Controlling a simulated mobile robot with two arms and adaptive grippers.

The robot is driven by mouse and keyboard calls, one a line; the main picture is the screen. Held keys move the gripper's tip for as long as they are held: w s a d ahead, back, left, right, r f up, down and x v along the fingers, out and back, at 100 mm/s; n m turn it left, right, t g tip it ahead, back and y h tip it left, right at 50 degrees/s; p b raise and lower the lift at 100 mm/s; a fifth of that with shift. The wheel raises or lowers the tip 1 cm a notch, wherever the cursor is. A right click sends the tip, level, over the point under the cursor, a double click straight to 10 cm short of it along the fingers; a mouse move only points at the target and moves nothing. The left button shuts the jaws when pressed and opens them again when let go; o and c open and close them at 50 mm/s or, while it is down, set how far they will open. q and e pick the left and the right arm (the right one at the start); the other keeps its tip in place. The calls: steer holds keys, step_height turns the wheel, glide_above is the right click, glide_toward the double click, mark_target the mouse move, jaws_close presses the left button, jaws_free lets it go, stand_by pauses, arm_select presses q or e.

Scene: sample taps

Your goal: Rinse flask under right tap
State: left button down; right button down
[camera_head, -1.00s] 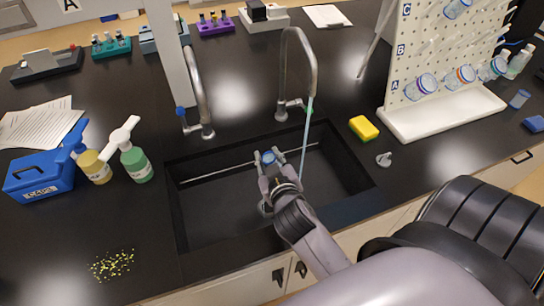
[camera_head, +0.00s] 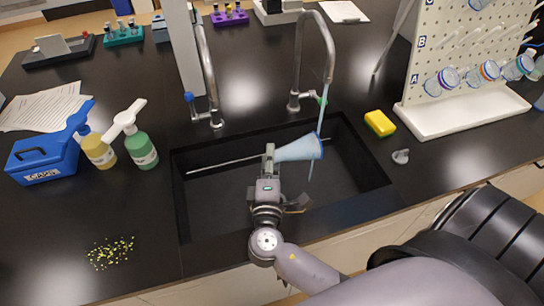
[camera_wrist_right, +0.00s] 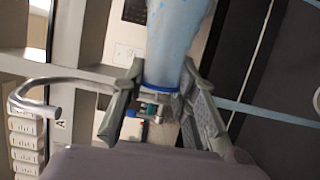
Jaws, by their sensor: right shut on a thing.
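My right gripper (camera_head: 270,157) is over the sink (camera_head: 180,205), shut on the neck of a pale blue clear flask (camera_head: 300,149). The flask lies on its side, its wide base toward the right tap's stream. In the right wrist view, the gripper (camera_wrist_right: 162,88) holds the flask (camera_wrist_right: 172,35) at its blue-ringed neck. My left gripper is not in view.
The left tap (camera_head: 211,80) has a blue handle and shows no stream. A yellow sponge (camera_head: 380,123) and a grey stopper (camera_head: 401,156) lie right of the sink. Soap bottles (camera_head: 141,148) and a blue caps box (camera_head: 42,157) stand left. A pegboard rack (camera_head: 465,111) stands at right.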

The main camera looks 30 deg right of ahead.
steer(key=n, duration=0.1)
steer(key=f+n+b, duration=0.1)
steer(key=n+t, duration=0.1)
steer(key=shift+d+f+n, duration=0.1)
steer(key=shift+f+n, duration=0.15)
steer(key=shift+n, duration=0.15)
steer(key=n, duration=0.1)
steer(key=n+t, duration=0.1)
steer(key=n+b, duration=0.1)
steer(key=n, duration=0.1)
steer(key=shift+s+d+f+t, duration=0.1)
steer(key=shift+d+f+t, duration=0.15)
steer(key=shift+f+t, duration=0.05)
stand_by(1.2)
